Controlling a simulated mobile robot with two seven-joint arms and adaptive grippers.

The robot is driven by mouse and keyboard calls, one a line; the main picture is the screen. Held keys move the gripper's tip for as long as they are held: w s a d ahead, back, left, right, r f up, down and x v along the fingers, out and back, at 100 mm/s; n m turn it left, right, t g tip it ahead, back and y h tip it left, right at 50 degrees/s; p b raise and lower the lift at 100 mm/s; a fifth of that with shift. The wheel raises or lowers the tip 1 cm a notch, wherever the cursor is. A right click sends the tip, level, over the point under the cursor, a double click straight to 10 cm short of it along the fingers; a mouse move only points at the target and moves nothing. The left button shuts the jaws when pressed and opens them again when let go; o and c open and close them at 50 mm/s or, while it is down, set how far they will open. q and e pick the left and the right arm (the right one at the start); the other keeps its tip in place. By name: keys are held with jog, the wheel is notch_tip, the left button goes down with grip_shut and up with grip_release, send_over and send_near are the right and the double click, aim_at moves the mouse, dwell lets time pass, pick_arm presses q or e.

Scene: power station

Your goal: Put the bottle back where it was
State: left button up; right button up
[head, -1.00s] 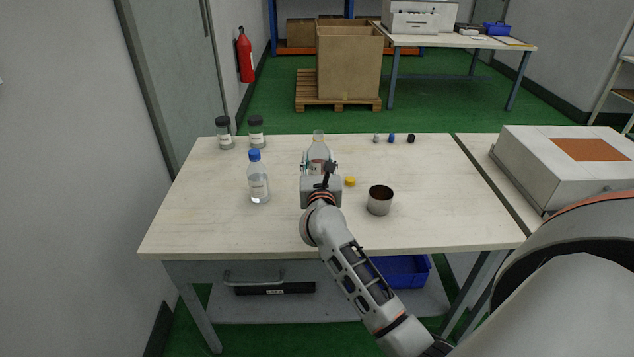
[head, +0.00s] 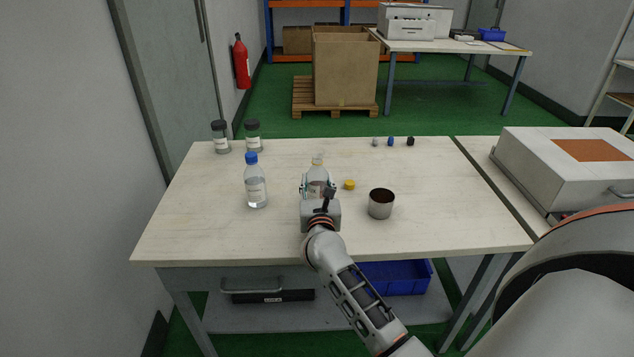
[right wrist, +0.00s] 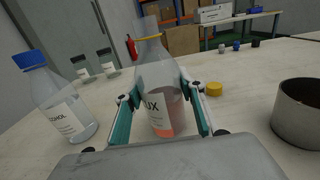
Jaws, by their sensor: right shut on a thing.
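A clear, uncapped bottle (head: 318,178) with a white label and a yellow ring at its neck stands upright in my right gripper (head: 318,190). In the right wrist view the teal fingers close on both sides of the bottle (right wrist: 158,88), and a reddish band shows near its bottom. Whether its base touches the table (head: 240,235) is hidden by the gripper. A yellow cap (head: 349,185) lies just right of the bottle. My left gripper is not in view.
A blue-capped bottle (head: 255,185) stands to the left, and a metal cup (head: 380,203) to the right. Two dark-lidded jars (head: 221,140) stand at the back left. Several small caps (head: 390,142) lie at the back. The front left of the table is clear.

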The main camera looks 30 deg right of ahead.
jog(key=o, duration=1.2)
jog(key=shift+f, duration=0.1)
jog(key=shift+o, duration=0.2)
jog(key=shift+r, duration=0.25)
jog(key=shift+s+a, duration=0.2)
jog(key=shift+s, duration=0.05)
jog(key=v, duration=1)
jog(key=shift+s+f, duration=0.1)
jog(key=shift+s, duration=0.1)
jog(key=shift+s+a, duration=0.3)
jog(key=shift+s, duration=0.15)
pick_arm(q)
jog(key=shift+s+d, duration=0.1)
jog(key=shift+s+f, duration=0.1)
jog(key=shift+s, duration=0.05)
